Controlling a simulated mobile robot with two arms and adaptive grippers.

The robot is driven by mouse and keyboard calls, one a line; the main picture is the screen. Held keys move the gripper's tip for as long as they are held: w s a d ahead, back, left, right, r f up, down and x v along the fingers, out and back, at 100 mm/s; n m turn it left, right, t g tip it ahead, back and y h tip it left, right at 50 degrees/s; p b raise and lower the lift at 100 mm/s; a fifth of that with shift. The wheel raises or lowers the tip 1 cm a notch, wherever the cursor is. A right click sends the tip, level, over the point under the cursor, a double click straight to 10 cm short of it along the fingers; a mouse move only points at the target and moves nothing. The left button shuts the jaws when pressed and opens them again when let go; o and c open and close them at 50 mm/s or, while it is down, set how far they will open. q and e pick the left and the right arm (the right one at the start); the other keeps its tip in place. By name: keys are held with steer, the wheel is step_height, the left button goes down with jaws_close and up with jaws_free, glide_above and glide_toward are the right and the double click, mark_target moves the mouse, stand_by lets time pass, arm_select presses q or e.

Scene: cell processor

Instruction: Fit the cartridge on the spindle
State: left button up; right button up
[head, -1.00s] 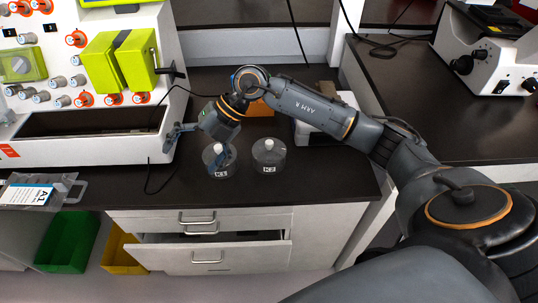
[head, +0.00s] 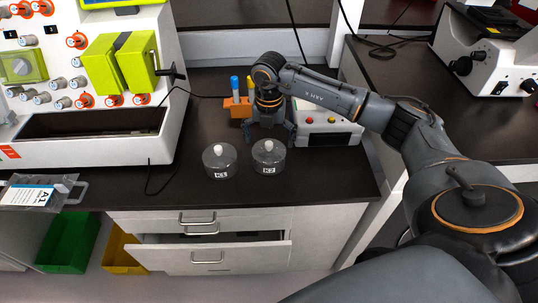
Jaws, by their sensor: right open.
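My right gripper (head: 268,138) points down with its fingers spread and empty, just behind the clear lidded jar labelled K2 (head: 269,158). The jar labelled K1 (head: 219,162) stands upright to the left of K2, apart from it. Both jars have white knobs on top. A white machine (head: 80,150) with knobs, lime-green boxes and a dark recessed tray stands at the left. A packet labelled A1 (head: 32,194) lies at the left edge of the counter. I cannot tell which thing is the cartridge, and no spindle can be made out. My left gripper is not in view.
A dark cable (head: 160,178) hangs over the counter. A drawer (head: 212,254) is partly open below. A microscope-like device (head: 490,50) stands at right.

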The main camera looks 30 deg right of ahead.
mark_target(269, 149)
step_height(269, 149, down, 5)
steer(key=shift+f+p, duration=0.15)
steer(key=shift+p, duration=0.35)
steer(key=shift+c, duration=0.2)
steer(key=c, duration=0.8)
steer(key=shift+r, duration=0.75)
steer(key=s+a+r, duration=0.1)
steer(key=r, duration=0.1)
steer(key=a+r, duration=0.1)
steer(key=r, duration=0.1)
steer(key=s+a+r+b, duration=0.1)
steer(key=r, duration=0.1)
steer(key=shift+s+r, duration=0.2)
steer(key=shift+s, duration=0.15)
steer(key=s+a+r, duration=0.1)
steer(key=s+a, duration=0.1)
steer(key=s+a+r, duration=0.2)
steer(key=a, duration=0.1)
steer(key=s+a+r+b, duration=0.1)
steer(key=s+a+r, duration=0.1)
steer(key=s, duration=0.1)
steer(key=shift+a+r, duration=0.15)
